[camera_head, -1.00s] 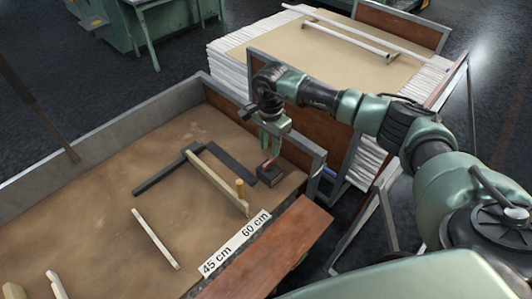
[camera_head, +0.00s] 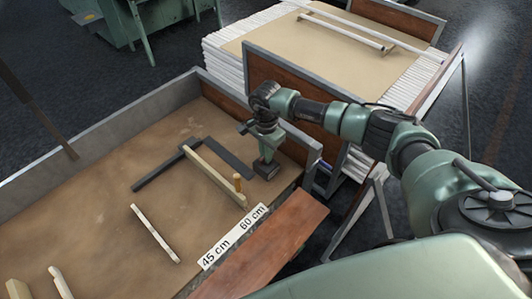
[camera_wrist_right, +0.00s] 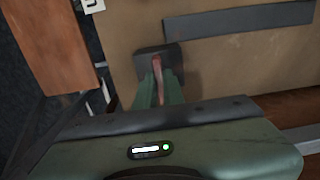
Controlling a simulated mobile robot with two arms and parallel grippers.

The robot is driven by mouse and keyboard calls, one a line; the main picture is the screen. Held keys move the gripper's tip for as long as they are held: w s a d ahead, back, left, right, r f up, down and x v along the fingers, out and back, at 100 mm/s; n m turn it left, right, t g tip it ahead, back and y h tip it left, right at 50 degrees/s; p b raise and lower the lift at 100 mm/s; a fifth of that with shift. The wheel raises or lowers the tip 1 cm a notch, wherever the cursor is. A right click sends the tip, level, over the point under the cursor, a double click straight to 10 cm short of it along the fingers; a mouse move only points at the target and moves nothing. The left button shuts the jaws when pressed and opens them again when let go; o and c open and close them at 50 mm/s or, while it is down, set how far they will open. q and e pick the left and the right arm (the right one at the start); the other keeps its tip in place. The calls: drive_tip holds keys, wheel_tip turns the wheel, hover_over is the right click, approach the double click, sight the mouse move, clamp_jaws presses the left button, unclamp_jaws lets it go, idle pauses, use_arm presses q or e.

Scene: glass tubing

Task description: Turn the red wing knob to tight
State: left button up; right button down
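The red wing knob (camera_wrist_right: 157,65) sits on a small dark block (camera_wrist_right: 140,62) at the near right corner of the bench, as my right wrist view shows. In the head view the dark block (camera_head: 266,171) shows, but the knob is hidden by my gripper. My right gripper (camera_wrist_right: 160,84) points down over the block. Its two green fingers are apart, one on each side of the red wing; I cannot tell whether they touch it. In the head view my right gripper (camera_head: 266,154) is just above the block. My left gripper is not in view.
A "45 cm / 60 cm" label (camera_head: 234,237) lies at the near edge, by a reddish-brown board (camera_head: 262,255). Low bench walls (camera_head: 130,120) rise behind.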

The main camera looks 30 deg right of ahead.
drive_tip(key=shift+m, duration=0.3)
drive_tip(key=m+b, duration=0.2)
drive_tip(key=m, duration=0.1)
drive_tip(key=shift+m, duration=0.3)
drive_tip(key=m+b, duration=0.2)
drive_tip(key=m, duration=0.7)
drive_tip(key=shift+r+m+b, duration=0.1)
drive_tip(key=shift+m+b, duration=0.25)
drive_tip(key=shift+m, duration=0.05)
drive_tip(key=shift+w+m, duration=0.1)
drive_tip(key=shift+m, duration=1.8)
drive_tip(key=c, duration=1.5)
unclamp_jaws()
